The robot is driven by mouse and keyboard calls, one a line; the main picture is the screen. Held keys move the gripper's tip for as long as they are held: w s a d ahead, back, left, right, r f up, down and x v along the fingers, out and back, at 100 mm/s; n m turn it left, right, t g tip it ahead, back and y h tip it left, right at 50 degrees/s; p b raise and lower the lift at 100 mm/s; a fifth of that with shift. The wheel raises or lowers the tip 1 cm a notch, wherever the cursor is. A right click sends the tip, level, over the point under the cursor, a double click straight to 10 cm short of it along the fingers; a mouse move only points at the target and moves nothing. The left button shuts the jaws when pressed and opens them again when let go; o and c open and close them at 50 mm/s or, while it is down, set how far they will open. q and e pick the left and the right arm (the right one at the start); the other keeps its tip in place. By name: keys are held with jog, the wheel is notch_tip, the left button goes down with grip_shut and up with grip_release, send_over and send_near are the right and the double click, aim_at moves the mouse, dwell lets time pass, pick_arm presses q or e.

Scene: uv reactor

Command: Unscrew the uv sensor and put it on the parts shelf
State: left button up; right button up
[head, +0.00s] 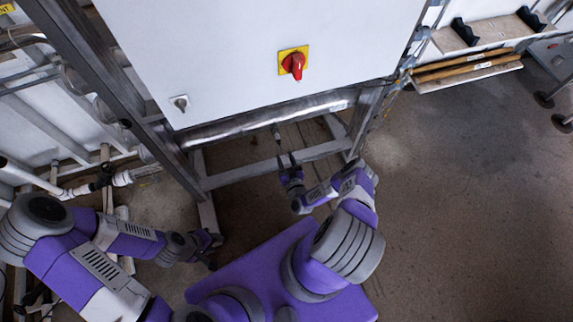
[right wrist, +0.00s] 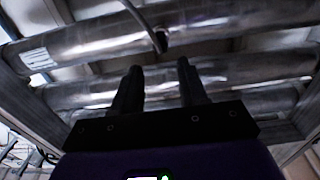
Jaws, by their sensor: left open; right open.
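The uv sensor appears to be the small dark fitting (head: 276,133) under the shiny steel reactor tube (head: 250,122) below the white cabinet. In the right wrist view a dark fitting with a cable (right wrist: 161,41) shows on a steel tube (right wrist: 100,40), just beyond and between my fingertips. My right gripper (head: 286,160) is open and empty, pointing at the fitting with a gap between; its fingers also show in the right wrist view (right wrist: 160,66). My left gripper (head: 213,254) is open, low at left, away from the tube. I cannot tell which surface is the parts shelf.
A white cabinet (head: 220,60) with a red and yellow switch (head: 293,63) hangs above the tube. A steel frame (head: 250,171) surrounds the space.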

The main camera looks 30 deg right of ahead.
aim_at(278, 140)
jog(key=b+x, duration=0.1)
jog(key=x, duration=0.6)
jog(key=shift+w, duration=0.2)
jog(key=shift+x, duration=1.25)
grip_shut()
jog(key=shift+a+r+n+p, duration=0.1)
jog(key=shift+n+p, duration=0.2)
jog(key=shift+n, duration=2.3)
jog(key=n+p, duration=0.1)
jog(key=n, duration=0.2)
jog(key=shift+n, duration=1)
